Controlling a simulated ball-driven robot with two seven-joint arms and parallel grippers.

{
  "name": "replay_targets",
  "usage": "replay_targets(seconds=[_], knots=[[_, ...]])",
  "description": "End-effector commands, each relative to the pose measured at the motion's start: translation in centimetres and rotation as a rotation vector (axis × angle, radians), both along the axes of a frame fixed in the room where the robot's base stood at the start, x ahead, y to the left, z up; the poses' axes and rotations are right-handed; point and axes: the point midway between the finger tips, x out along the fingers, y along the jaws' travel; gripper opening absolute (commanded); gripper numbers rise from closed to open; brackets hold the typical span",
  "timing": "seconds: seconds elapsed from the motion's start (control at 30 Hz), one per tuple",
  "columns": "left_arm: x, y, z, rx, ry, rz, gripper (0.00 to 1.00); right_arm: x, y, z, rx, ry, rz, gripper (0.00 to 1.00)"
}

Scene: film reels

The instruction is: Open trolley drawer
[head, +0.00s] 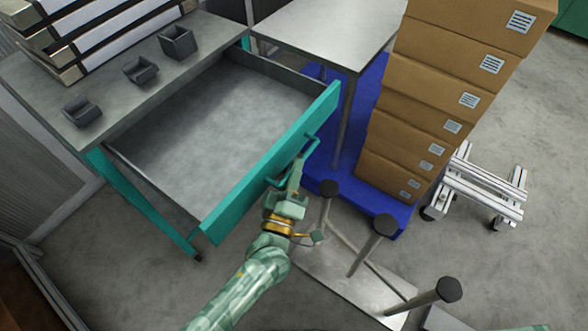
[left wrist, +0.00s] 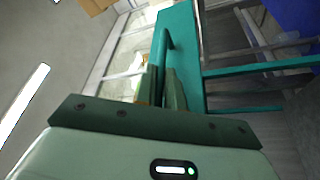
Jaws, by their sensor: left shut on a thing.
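The teal trolley drawer (head: 262,172) stands pulled out from under the grey trolley top (head: 115,72) in the head view. Its grey inside (head: 205,135) shows bare and empty. My left gripper (head: 292,182) is at the drawer's front, shut on the teal bar handle (head: 306,148). In the left wrist view the fingers (left wrist: 162,90) close around the handle (left wrist: 164,50), beside the teal drawer front (left wrist: 183,45). My right gripper is in neither view.
Small grey bins (head: 178,41) and stacked flat cases (head: 100,35) sit on the trolley top. Right of the drawer are a blue platform (head: 385,205), stacked cardboard boxes (head: 420,110), grey posts with dark knobs (head: 372,240) and a wheeled frame (head: 480,185). Floor at lower left is clear.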

Motion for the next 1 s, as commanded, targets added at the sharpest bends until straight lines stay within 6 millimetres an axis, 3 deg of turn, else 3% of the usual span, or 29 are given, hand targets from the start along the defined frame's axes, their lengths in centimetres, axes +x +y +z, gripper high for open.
replay_targets(seconds=[0.33, 0.4, 0.43, 0.77, 0.87, 1.0], knots=[[0.0, 0.1, -0.2, 0.0, 0.003, 0.001, 0.0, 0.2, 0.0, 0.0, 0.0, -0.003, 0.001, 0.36], [0.0, 0.1, -0.2, 0.0, 0.003, 0.001, 0.25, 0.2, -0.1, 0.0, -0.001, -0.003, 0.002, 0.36], [0.0, 0.1, -0.2, 0.0, 0.003, 0.001, 0.32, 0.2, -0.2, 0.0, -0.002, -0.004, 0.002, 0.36], [-0.2, 0.1, -0.1, 0.0, 0.002, 0.001, 0.32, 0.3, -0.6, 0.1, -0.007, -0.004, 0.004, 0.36], [-1.3, 0.4, -0.3, 0.002, 0.002, 0.0, 0.32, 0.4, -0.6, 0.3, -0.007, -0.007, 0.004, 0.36], [-4.2, 1.3, -0.9, 0.002, 0.004, -0.001, 0.32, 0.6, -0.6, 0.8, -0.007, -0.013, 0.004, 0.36]])
